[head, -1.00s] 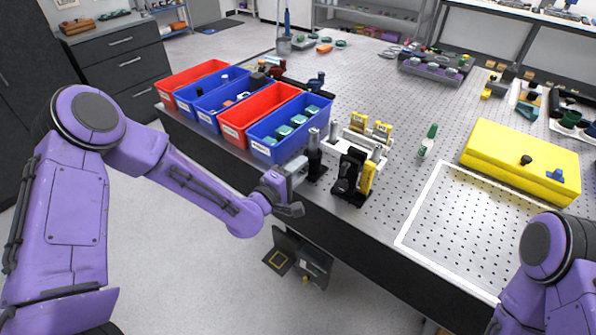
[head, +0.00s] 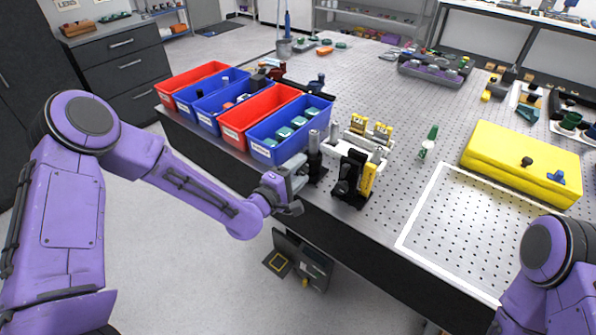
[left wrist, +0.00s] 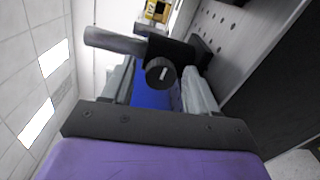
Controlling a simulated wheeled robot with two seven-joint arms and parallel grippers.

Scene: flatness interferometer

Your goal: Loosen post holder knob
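The black post holder (head: 315,167) stands upright near the table's front edge, with a silver post (head: 314,137) rising from it. In the left wrist view the post holder (left wrist: 178,50) lies sideways across the picture, with its silver post (left wrist: 112,40) to the left. Its round dark knob (left wrist: 160,72), with a pale mark on its face, points toward the camera. My left gripper (head: 299,182) is beside the holder. In the wrist view its fingers (left wrist: 160,84) are apart, one on each side of the knob, with a visible gap. My right gripper is out of view.
Red and blue bins (head: 262,148) stand left of the holder. A black and yellow mount (head: 354,177) stands close on its right. A yellow case (head: 521,163) and a white-outlined area (head: 470,222) lie further right. The perforated tabletop behind has free room.

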